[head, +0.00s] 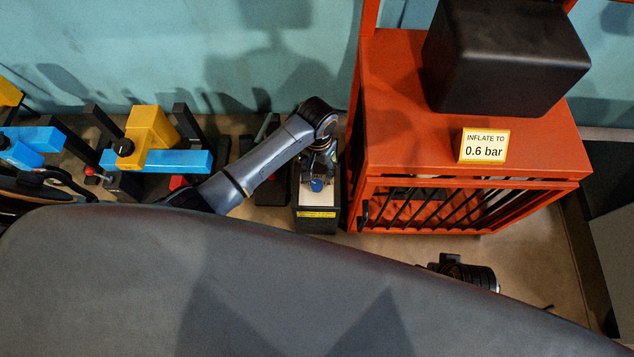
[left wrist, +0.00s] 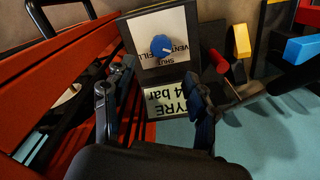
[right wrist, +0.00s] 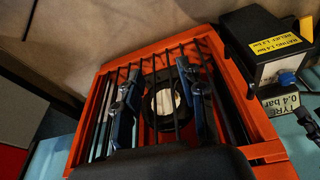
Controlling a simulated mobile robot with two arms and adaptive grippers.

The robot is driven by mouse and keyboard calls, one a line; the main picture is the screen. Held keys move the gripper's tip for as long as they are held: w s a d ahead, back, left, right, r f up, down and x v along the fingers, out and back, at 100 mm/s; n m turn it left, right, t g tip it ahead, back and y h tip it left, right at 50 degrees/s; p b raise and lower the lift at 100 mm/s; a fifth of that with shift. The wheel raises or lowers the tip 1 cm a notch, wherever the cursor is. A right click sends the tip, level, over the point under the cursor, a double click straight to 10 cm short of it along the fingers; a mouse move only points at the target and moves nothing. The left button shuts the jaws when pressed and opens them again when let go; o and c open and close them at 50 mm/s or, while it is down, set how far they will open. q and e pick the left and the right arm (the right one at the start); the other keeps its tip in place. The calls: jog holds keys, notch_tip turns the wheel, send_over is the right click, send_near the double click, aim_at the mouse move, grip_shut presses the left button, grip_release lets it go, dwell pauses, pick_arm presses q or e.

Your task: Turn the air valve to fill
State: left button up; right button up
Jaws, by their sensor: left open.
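The air valve is a blue knob (head: 317,185) on the white face of a black box (head: 317,219). In the left wrist view the knob (left wrist: 163,45) sits among printed words reading SHUT, VENT and FILL; its exact setting is too small to tell. Below it a sign (left wrist: 170,101) reads TYRE and "4 bar", partly covered by a finger. My left gripper (head: 318,168) is open and empty, close to the knob and apart from it in the left wrist view. My right gripper (right wrist: 160,95) is open in front of the barred orange cage (right wrist: 160,55).
A sign (head: 484,146) on the orange cage (head: 400,80) reads "INFLATE TO 0.6 bar", near a black block (head: 507,55). A round part with a pale centre (right wrist: 165,100) is behind the bars. Blue (head: 155,161) and yellow (head: 150,135) fixtures stand left of the valve box.

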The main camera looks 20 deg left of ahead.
aim_at(317, 184)
pick_arm(q)
notch_tip(317, 184, down, 7)
jog(key=shift+a+b, duration=0.1)
jog(key=shift+b, duration=1.15)
jog(key=shift+f+b, duration=0.3)
jog(key=shift+f, duration=0.9)
pick_arm(e)
jog(key=v, duration=0.8)
jog(key=shift+w+r+t, duration=0.2)
jog(key=shift+w+t, duration=0.05)
jog(key=shift+t, duration=0.05)
pick_arm(q)
jog(key=shift+c, duration=0.5)
jog(key=c, duration=1.1)
